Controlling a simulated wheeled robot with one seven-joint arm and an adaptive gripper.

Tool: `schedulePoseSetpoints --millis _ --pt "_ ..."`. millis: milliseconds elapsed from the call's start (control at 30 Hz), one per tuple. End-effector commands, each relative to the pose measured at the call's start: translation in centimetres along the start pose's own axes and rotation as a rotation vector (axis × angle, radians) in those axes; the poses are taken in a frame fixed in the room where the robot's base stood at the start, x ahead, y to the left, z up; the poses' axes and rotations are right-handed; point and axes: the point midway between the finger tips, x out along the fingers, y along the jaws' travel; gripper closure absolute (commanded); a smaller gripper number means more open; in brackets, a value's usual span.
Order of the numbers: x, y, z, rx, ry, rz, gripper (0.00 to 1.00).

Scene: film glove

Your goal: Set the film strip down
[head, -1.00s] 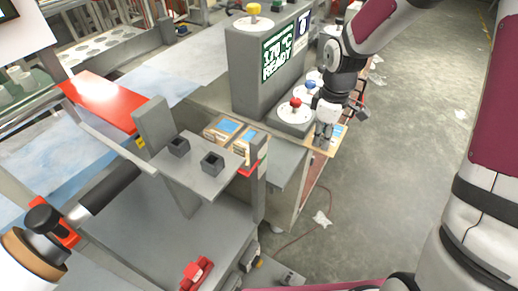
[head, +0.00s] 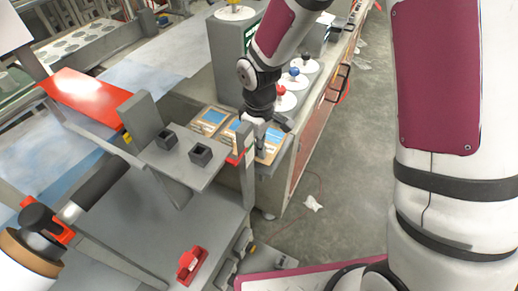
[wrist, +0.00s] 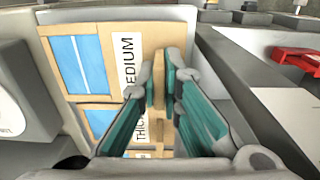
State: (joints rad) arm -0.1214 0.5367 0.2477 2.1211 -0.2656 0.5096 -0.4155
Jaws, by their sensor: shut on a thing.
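My gripper (head: 257,136) points down over the grey ledge of tan cards beside the grey machine. In the wrist view, my gripper's teal-padded fingers (wrist: 165,92) are shut on a narrow tan piece, seen edge-on, which I take to be part of the film strip (wrist: 158,80). Most of the strip is hidden by the fingers. Just below and to the left lie tan cards with blue windows. One card (wrist: 77,64) has a label reading MEDIUM; another (wrist: 98,118) lies beside a label partly reading THICK. I cannot tell whether the held piece touches them.
A grey fixture plate with two dark square sockets (head: 200,155) stands left of the gripper. A grey machine (head: 232,55) rises behind. A red clamp (head: 190,264) lies at the front.

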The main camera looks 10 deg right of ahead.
Motion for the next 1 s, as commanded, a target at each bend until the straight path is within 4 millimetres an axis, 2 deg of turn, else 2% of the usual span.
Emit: schedulePoseSetpoints --millis 100,467,500,567,867,1000 --pt "1.3 -0.1 0.0 -0.001 0.000 -0.001 1.00" --pt "1.7 0.0 -0.1 -0.001 0.002 0.001 1.00" --pt "1.6 0.0 -0.1 -0.001 0.002 0.001 0.84" --pt "1.6 0.0 -0.1 -0.001 0.002 0.001 0.73" --pt "1.5 0.0 -0.1 -0.001 0.002 0.001 0.73" --pt "0.5 0.1 -0.1 0.000 0.004 0.002 0.73"
